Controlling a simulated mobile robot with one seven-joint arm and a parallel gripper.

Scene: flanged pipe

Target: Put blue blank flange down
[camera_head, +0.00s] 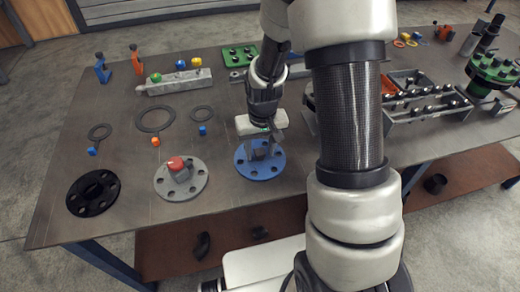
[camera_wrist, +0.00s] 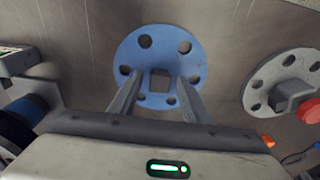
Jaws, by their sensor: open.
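The blue blank flange (camera_head: 260,164) lies flat on the table near its front edge. It is a round disc with bolt holes and a square grip post in its middle, and it shows in the wrist view (camera_wrist: 137,55). My gripper (camera_wrist: 158,98) is open, with its two fingers reaching down on either side of the dark square post. I cannot tell whether the fingers touch the post. In the head view my gripper (camera_head: 262,145) is right above the flange and hides part of it.
A grey flange (camera_head: 182,194) with a red-topped post lies to the left, and a black flange (camera_head: 93,192) further left. Gasket rings (camera_head: 154,119) and small coloured cubes lie behind them. A grey tray of bolts (camera_head: 425,105) stands to the right. A green flanged pipe (camera_head: 492,75) stands at the far right.

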